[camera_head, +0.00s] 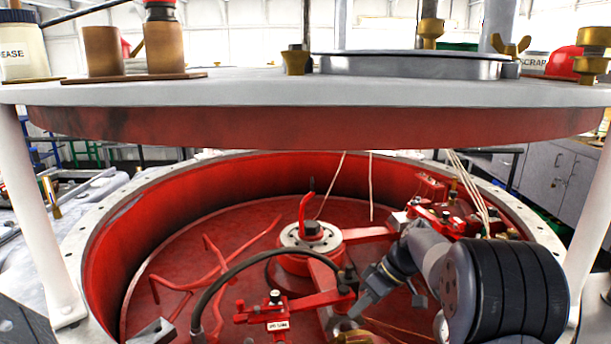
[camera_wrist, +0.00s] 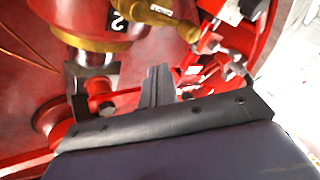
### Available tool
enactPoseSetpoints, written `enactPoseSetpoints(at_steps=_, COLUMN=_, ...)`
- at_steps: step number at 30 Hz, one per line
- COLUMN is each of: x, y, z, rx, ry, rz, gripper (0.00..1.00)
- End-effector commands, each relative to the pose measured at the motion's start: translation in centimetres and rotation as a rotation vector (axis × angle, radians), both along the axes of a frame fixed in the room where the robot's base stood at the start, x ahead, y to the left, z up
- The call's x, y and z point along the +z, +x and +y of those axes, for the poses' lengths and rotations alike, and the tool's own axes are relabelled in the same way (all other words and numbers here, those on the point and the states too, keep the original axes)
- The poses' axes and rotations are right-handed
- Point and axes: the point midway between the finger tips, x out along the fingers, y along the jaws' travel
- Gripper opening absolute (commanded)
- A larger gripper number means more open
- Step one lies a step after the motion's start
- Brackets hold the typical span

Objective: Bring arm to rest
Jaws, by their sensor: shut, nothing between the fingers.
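My arm reaches in from the right in the head view, under the raised plate. My gripper (camera_head: 364,301) is low inside the red round well, right of its centre hub (camera_head: 311,234). In the wrist view my gripper (camera_wrist: 158,78) shows as two grey fingers close together, shut with nothing between them. Beyond the fingers are a red part marked 2 (camera_wrist: 92,18) with a brass collar and a brass fitting (camera_wrist: 160,20). I cannot tell whether the fingertips touch anything.
A thick plate (camera_head: 300,122) on white posts (camera_head: 28,200) hangs over the well. A dark hose (camera_head: 262,258) arches left of my gripper. Red brackets (camera_head: 450,217) and thin cords stand at the right. The red floor at the left holds bent red rods (camera_head: 215,255).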

Motion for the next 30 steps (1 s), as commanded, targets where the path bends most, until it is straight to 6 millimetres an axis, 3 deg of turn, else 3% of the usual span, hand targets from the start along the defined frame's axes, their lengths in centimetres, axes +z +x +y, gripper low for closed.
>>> enactPoseSetpoints(at_steps=12, x=-2.0, y=0.4, z=-1.3, rx=-0.478, ry=0.029, rz=0.007, gripper=0.00)
enactPoseSetpoints(at_steps=15, x=-1.5, y=0.4, z=-1.7, rx=-0.565, ry=0.028, rz=0.006, gripper=0.00)
enactPoseSetpoints(at_steps=30, x=-1.7, y=0.4, z=-2.5, rx=-0.738, ry=0.029, rz=0.003, gripper=0.00)
